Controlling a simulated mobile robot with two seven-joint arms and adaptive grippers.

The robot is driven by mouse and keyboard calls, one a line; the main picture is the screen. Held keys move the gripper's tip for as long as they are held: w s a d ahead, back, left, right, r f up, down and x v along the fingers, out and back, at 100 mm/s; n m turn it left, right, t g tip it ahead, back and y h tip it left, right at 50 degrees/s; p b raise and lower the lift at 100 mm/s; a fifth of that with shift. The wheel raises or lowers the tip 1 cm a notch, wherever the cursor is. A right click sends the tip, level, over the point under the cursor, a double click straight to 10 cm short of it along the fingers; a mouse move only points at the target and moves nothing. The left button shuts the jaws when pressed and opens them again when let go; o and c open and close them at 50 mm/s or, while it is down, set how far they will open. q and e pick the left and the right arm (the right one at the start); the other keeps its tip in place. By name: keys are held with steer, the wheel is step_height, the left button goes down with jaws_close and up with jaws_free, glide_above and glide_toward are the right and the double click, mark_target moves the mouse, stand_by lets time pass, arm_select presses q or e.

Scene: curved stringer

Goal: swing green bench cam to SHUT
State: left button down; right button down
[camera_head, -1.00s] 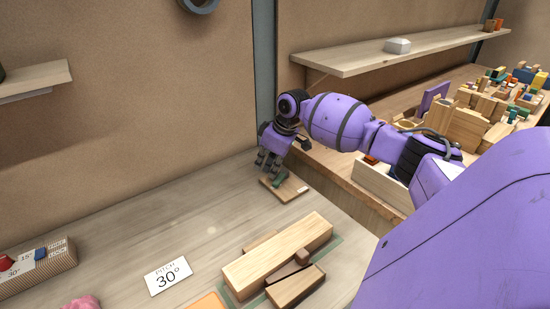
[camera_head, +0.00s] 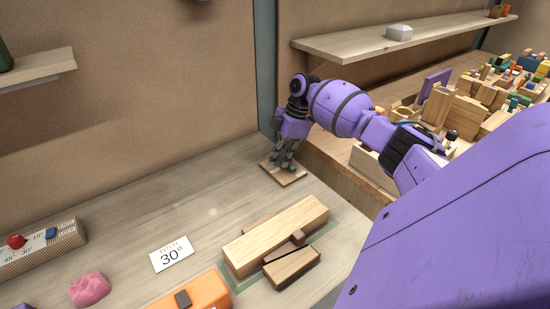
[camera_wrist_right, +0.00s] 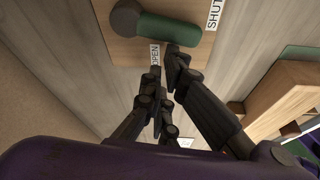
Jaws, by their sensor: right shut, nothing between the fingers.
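The green bench cam (camera_wrist_right: 168,28) is a rounded green lever with a round grey-green pivot end, on a small wooden board (camera_wrist_right: 118,48). In the right wrist view the lever points right from its pivot. The OPEN label (camera_wrist_right: 155,55) is just below it and the SHUT label (camera_wrist_right: 214,14) is beyond its free end. My right gripper (camera_wrist_right: 164,62) is shut and empty, its fingertips at the lever's lower edge; I cannot tell whether they touch. In the head view the gripper (camera_head: 281,165) stands over the board, partly hiding the cam (camera_head: 292,168). My left gripper is out of view.
A wooden clamp-like block assembly (camera_head: 275,236) lies on a green mat in front of the board. A raised wooden ledge (camera_head: 340,170) with many blocks is to the right. A 30° card (camera_head: 171,254) and pink lump (camera_head: 88,289) lie left; open bench lies between.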

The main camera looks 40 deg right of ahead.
mark_target(293, 164)
steer(key=shift+s+d, duration=0.35)
steer(key=shift+s, duration=0.2)
stand_by(0.4)
steer(key=v, duration=1.2)
stand_by(0.4)
